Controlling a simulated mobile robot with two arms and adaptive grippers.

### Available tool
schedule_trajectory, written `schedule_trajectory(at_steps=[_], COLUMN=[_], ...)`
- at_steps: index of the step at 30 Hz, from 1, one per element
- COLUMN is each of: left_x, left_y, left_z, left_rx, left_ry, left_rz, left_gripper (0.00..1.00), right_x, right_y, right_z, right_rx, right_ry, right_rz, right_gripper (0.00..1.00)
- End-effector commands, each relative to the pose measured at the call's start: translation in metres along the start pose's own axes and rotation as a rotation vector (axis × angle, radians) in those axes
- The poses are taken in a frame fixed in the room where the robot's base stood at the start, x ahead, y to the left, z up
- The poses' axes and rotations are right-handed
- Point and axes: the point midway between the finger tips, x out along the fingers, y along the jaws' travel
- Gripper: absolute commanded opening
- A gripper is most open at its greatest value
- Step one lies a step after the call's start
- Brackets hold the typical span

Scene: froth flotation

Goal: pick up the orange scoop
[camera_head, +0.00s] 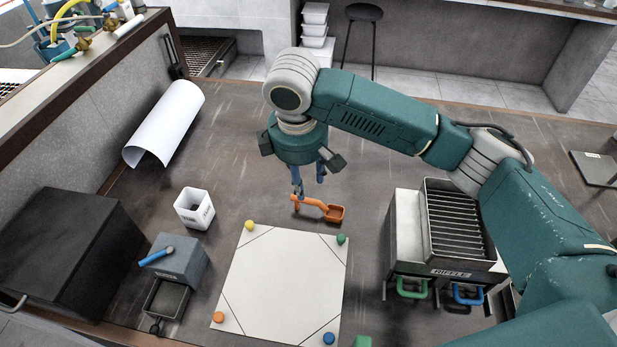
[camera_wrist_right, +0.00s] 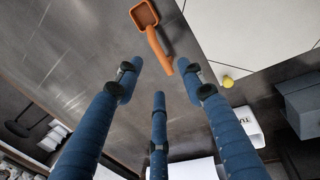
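The orange scoop (camera_head: 310,202) lies on the dark worktop just beyond the far edge of the white square sheet. Its square bowl points right and its handle points left. My right gripper (camera_head: 309,186) hangs over the handle side, fingers pointing down. In the right wrist view the three blue fingers (camera_wrist_right: 161,72) are spread apart with nothing between them. The scoop (camera_wrist_right: 147,25) lies past the fingertips there, its handle end near the gap between the two upper fingers. I cannot tell whether any finger touches it. My left gripper is not in view.
The white sheet (camera_head: 280,280) has coloured knobs at its corners. A white cup (camera_head: 194,208), a grey block (camera_head: 180,262) and a black box (camera_head: 70,255) stand left. A paper roll (camera_head: 165,122) lies at back left. The riffle box (camera_head: 440,235) stands right. Worktop behind the scoop is clear.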

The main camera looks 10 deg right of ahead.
Motion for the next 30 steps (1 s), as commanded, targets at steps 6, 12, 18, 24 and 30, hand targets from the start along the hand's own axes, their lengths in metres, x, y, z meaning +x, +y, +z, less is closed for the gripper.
schedule_trajectory(at_steps=[6, 12, 18, 24, 30], left_x=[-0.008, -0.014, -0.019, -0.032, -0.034], left_y=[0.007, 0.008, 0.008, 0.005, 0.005], left_z=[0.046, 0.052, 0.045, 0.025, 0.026], left_rx=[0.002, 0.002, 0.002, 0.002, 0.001], left_ry=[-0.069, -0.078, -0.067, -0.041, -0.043], left_rz=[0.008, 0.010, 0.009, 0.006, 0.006], left_gripper=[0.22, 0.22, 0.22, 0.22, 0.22], right_x=[0.019, 0.048, 0.062, 0.092, 0.108], right_y=[-0.001, 0.000, 0.000, -0.001, -0.002], right_z=[0.001, 0.001, 0.003, 0.009, 0.008], right_rx=[0.001, 0.000, 0.001, 0.001, -0.002], right_ry=[-0.004, -0.002, -0.002, -0.003, 0.000], right_rz=[-0.003, -0.002, -0.001, -0.001, 0.000], right_gripper=[0.40, 0.40, 0.40, 0.40, 0.40])
